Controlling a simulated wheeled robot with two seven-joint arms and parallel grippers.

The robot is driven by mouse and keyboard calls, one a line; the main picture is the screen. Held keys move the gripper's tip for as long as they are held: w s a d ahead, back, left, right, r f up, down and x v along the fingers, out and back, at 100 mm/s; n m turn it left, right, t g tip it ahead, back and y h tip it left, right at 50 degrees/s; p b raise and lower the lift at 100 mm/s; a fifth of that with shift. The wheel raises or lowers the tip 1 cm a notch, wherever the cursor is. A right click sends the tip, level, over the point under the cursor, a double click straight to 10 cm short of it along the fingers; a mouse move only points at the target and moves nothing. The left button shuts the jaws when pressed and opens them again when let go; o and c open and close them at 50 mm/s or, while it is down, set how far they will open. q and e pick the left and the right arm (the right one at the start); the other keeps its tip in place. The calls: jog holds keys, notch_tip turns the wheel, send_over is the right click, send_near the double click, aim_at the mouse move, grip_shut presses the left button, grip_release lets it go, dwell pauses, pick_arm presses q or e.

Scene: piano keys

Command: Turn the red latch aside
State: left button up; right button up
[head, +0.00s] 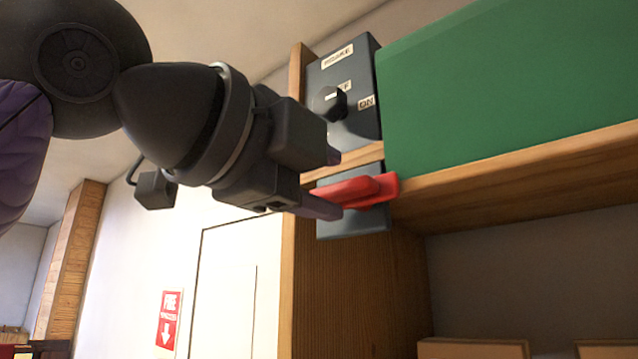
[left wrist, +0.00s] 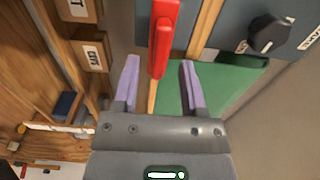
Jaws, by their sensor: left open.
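The red latch (head: 357,191) is a flat red lever on a dark grey plate (head: 352,222) fixed to the wooden frame, with its end over the lower edge of the green panel (head: 500,90). My left gripper (head: 333,184) is open beside the latch in the head view. In the left wrist view the latch (left wrist: 161,40) points down between the two purple fingers of my left gripper (left wrist: 160,84), with gaps on both sides, so it is not gripped. My right gripper is in neither view.
Above the latch is a dark control box (head: 343,75) with a black knob (head: 330,102) and labels. A wooden rail (head: 520,165) runs under the green panel. Wooden blocks (head: 472,349) stand below it. A white door (head: 225,290) and a red sign (head: 169,318) are at the left.

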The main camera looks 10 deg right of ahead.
aim_at(335, 189)
pick_arm(q)
jog(key=p+x, duration=0.1)
jog(key=x, duration=0.2)
jog(key=shift+w, duration=0.25)
jog(key=shift+s, duration=0.1)
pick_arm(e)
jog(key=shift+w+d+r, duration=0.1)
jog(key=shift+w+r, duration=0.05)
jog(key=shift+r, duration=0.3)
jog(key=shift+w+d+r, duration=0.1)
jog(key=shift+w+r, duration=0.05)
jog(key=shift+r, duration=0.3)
pick_arm(q)
grip_shut()
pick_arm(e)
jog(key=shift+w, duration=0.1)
